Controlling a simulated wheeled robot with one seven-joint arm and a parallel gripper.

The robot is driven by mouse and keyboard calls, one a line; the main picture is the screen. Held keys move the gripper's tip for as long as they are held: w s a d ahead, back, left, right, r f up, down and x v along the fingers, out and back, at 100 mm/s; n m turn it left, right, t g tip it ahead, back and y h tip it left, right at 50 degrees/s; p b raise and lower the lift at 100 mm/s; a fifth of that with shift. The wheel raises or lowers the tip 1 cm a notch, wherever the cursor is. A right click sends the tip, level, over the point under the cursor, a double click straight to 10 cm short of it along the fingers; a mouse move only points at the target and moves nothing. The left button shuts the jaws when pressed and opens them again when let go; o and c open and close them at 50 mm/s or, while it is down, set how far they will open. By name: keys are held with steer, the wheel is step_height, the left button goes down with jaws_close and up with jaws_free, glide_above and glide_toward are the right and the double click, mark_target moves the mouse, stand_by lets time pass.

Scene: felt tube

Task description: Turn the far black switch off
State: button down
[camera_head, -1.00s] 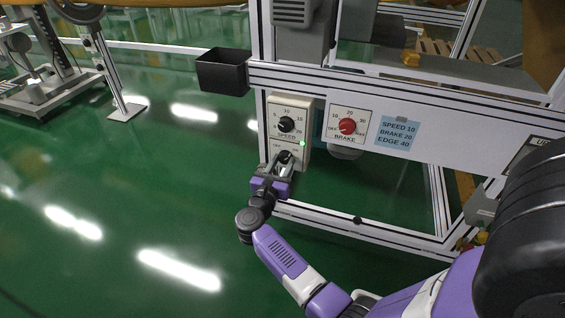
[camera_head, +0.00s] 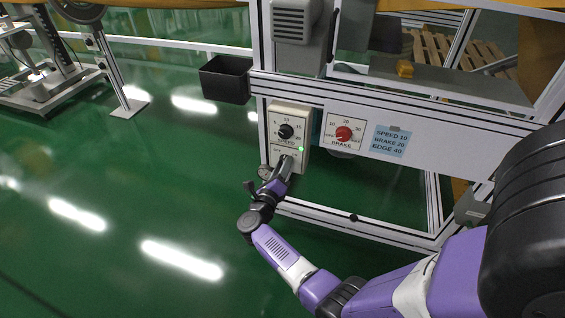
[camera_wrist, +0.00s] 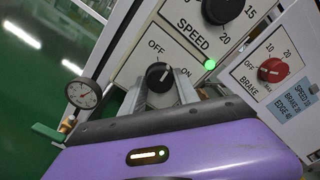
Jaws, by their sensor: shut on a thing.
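The black switch (camera_wrist: 159,76) is a small round knob below the speed dial, between the OFF and ON labels in the wrist view. My gripper (camera_wrist: 160,88) is shut on it, one finger on each side. In the head view my gripper (camera_head: 287,163) reaches the lower part of the pale control box (camera_head: 303,121) and hides the switch. A green light (camera_wrist: 210,64) beside the switch is lit. I cannot tell for certain which label the knob points at.
The black speed dial (camera_head: 285,131) is just above my gripper. The red brake dial (camera_head: 344,134) and a blue note (camera_head: 390,141) are to the right. A round gauge (camera_wrist: 84,93) is close to the left of my gripper. A black bin (camera_head: 225,79) hangs at the upper left.

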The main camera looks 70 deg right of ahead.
steer(key=shift+n+p, duration=1.9)
steer(key=shift+n, duration=1.9)
steer(key=c, duration=0.9)
jaws_free()
steer(key=a+p, duration=0.2)
steer(key=a, duration=0.6)
steer(key=shift+s, duration=0.3)
steer(key=shift+d, duration=0.1)
